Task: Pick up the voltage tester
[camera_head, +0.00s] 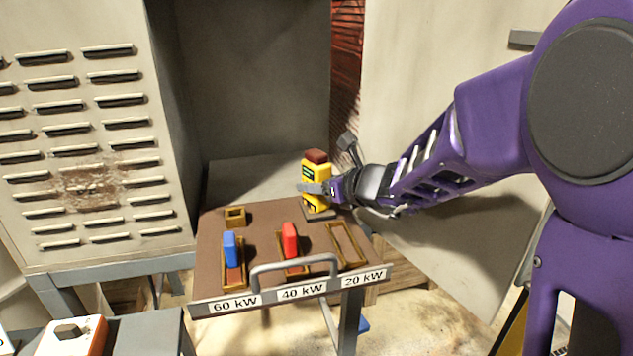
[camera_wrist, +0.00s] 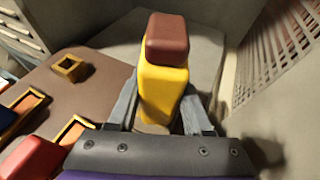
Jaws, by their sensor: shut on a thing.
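The voltage tester (camera_head: 317,172) is a yellow upright block with a brown-red top and a dark label. It is at the back right of the brown panel table (camera_head: 212,262). My gripper (camera_head: 318,189) reaches in from the right and is shut on its yellow body.
A blue block (camera_head: 230,249) and a red block (camera_head: 290,240) stand in framed slots, and the 20 kW frame (camera_head: 347,244) is empty. A small square holder (camera_head: 235,216) is at the back left. A grey handle (camera_head: 294,266) rises at the front. Cabinet walls flank the table.

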